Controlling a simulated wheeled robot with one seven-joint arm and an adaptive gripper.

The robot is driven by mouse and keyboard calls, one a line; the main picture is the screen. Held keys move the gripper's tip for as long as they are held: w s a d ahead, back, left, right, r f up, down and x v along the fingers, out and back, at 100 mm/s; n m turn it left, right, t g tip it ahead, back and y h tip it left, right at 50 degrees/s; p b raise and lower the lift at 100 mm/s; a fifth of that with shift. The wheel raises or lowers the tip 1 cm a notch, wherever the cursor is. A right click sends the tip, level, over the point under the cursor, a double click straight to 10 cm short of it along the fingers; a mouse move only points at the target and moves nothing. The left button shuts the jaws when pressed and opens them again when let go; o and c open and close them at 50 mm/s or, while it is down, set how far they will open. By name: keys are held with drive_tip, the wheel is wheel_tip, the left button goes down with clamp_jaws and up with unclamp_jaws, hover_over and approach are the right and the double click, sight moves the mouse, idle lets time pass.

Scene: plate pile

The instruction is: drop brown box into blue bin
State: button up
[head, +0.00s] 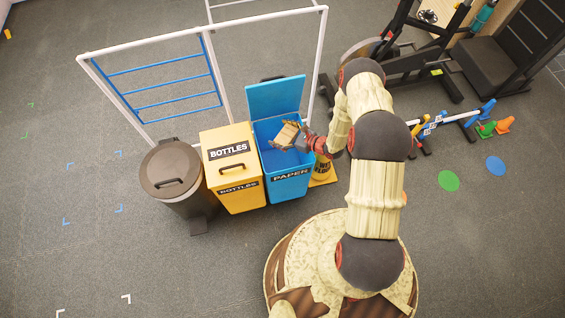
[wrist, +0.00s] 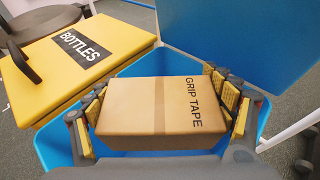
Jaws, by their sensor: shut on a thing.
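The brown box (wrist: 148,106), marked GRIP TAPE, is held between the fingers of my gripper (wrist: 165,110) in the wrist view. The fingers press on its left and right sides. The blue bin (head: 290,185), marked PAPER, has its lid (head: 275,97) raised at the back. In the head view my gripper (head: 298,140) and the brown box (head: 286,135) are over the bin's open top. The blue bin walls (wrist: 55,145) show around the box in the wrist view. I cannot tell how far the box is above or inside the rim.
A yellow BOTTLES bin (head: 232,170) with a closed lid stands directly left of the blue bin. A round dark bin (head: 172,185) stands further left. A white frame (head: 150,42) is behind the bins.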

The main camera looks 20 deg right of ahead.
wheel_tip(320, 180, down, 3)
drive_tip(key=shift+b, duration=0.65)
drive_tip(key=o, duration=1)
drive_tip(key=v, duration=1.2)
drive_tip(key=shift+a, duration=0.1)
